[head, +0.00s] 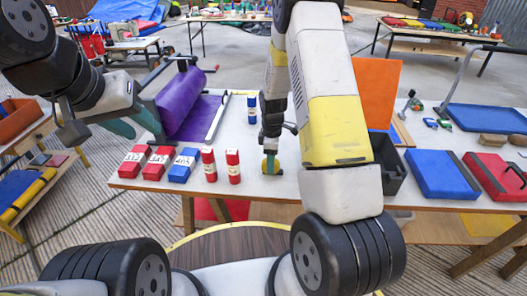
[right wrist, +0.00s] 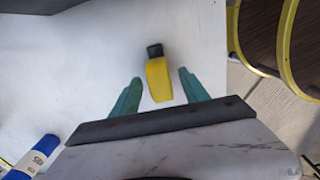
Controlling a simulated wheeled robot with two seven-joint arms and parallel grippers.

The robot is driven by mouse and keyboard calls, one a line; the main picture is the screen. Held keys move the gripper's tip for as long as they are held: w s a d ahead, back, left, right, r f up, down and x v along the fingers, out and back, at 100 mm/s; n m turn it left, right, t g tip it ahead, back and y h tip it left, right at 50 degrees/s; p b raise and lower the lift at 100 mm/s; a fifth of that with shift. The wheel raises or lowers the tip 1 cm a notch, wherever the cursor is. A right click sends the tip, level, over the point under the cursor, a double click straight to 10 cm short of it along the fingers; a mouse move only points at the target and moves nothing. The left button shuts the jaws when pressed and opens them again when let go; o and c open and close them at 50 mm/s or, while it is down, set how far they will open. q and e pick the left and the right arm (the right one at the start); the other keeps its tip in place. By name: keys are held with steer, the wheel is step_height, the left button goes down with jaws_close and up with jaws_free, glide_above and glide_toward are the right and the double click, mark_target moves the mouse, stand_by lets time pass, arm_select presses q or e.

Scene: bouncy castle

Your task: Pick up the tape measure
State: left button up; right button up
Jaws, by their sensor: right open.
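The tape measure, a small yellow block with a black end, shows in the right wrist view (right wrist: 158,80) on the white tabletop. In the head view its yellow side (head: 264,166) shows low beside my right fingertips. My right gripper (head: 270,168) points down over the table, open. In the right wrist view its two green fingers (right wrist: 160,92) stand on either side of the tape measure, with a visible gap on each side. My left gripper (head: 138,130) is at the left in the head view, near the purple roll, with its teal fingers apart and nothing seen between them.
Red and blue boxes (head: 160,163) and red cylinders (head: 233,167) stand left of my right gripper. A blue cylinder (head: 252,109) stands behind. A purple roll (head: 180,105) lies at the table's left end. A dark bin (head: 388,165) and blue case (head: 440,174) are right.

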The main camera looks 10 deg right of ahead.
jaws_close()
steer(key=shift+r, duration=0.2)
